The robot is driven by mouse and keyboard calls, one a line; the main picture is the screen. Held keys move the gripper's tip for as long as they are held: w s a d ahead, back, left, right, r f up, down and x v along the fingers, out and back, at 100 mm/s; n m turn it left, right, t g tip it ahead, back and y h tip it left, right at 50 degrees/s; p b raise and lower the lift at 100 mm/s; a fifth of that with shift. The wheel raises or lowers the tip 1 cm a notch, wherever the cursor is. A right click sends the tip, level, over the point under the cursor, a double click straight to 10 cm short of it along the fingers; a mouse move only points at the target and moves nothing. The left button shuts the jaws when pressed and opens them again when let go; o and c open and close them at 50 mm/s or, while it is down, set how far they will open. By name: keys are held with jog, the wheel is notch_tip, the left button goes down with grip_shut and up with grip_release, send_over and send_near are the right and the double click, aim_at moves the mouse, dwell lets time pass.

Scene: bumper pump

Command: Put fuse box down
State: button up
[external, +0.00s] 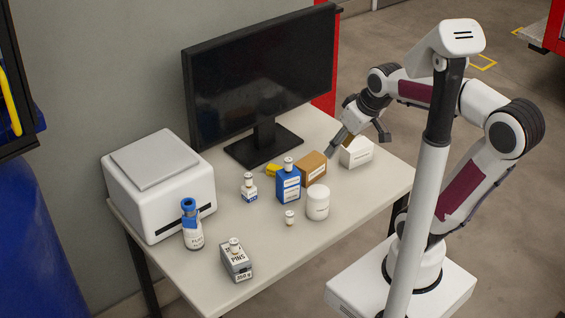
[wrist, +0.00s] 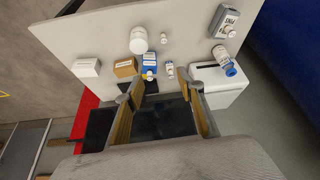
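My gripper (external: 357,146) is open, with its two fingers spread above the far right of the table. The wrist view shows the open gripper (wrist: 159,88) with nothing held between the fingers. No label reading fuse box is legible, so I cannot tell which box it is. A brown box (external: 311,169) and a white box (external: 356,152) stand on the table below the gripper. A blue box (external: 288,185) with a white-capped vial on top stands beside the brown one. The white box (wrist: 88,67), brown box (wrist: 126,67) and blue box (wrist: 150,68) also show in the wrist view.
A monitor (external: 260,85) stands at the back of the table (external: 200,285), near the gripper. A white printer-like machine (external: 160,185) is at left. A white jar (external: 318,203), small vials, a blue-capped bottle (external: 192,225) and a grey pins box (external: 236,262) stand around. The front right is clear.

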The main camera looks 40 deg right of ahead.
jog(key=s+f+m, duration=0.1)
jog(key=s, duration=0.6)
jog(key=shift+d+f, duration=0.15)
jog(key=shift+s, duration=0.1)
dwell(1.1)
